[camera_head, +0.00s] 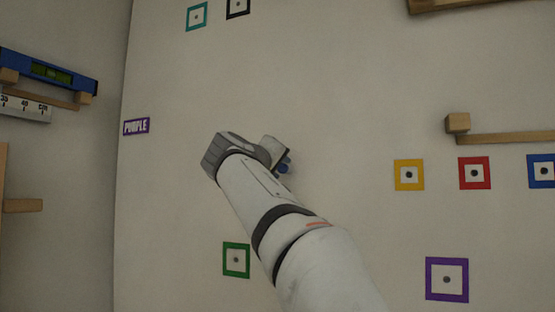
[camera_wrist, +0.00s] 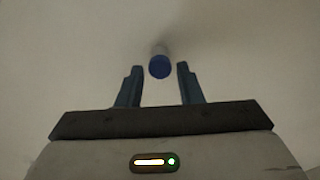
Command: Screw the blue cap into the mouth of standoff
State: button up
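The blue cap (camera_wrist: 160,69) is a round blue disc in the wrist view, at the near end of a short pale post, which appears to be the standoff (camera_wrist: 160,48). The post stands out from the pale wall. My gripper (camera_wrist: 160,64) is open, its two dark blue fingers on either side of the cap, with a visible gap on each side. In the head view my gripper (camera_head: 284,164) is close to the wall, with small blue parts at its tip. I cannot tell there whether these are fingers or cap. The standoff's mouth is hidden behind the cap.
Coloured square frames with dark centres are on the wall: green (camera_head: 236,260), purple (camera_head: 447,279), yellow (camera_head: 409,174), red (camera_head: 474,173) and others. A PURPLE label (camera_head: 136,126) is at left. A wooden ledge (camera_head: 505,138) juts out at right. A blue level (camera_head: 50,72) rests at far left.

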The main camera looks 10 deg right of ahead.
jog(key=shift+r+n, duration=0.1)
jog(key=shift+n, duration=0.7)
jog(key=n+p, duration=0.3)
jog(key=shift+r+n, duration=0.15)
jog(key=shift+n, duration=0.25)
jog(key=shift+f+n+p, duration=0.2)
jog(key=shift+n+p, duration=0.15)
jog(key=shift+n, duration=0.35)
jog(key=n+p, duration=0.3)
jog(key=n, duration=0.1)
jog(key=shift+n+p, duration=0.3)
jog(key=shift+n, duration=0.1)
jog(key=shift+f, duration=0.2)
jog(key=c, duration=0.6)
jog(key=m+b, duration=0.2)
jog(key=b, duration=0.1)
jog(key=shift+f, duration=0.25)
jog(key=shift+w+r+m+b, duration=0.1)
jog(key=shift+r+m+b, duration=0.1)
jog(key=shift+m+b, duration=0.8)
jog(key=shift+r+m+p, duration=0.25)
jog(key=shift+m+p, duration=0.1)
jog(key=shift+m, duration=0.15)
jog(key=shift+c, duration=0.2)
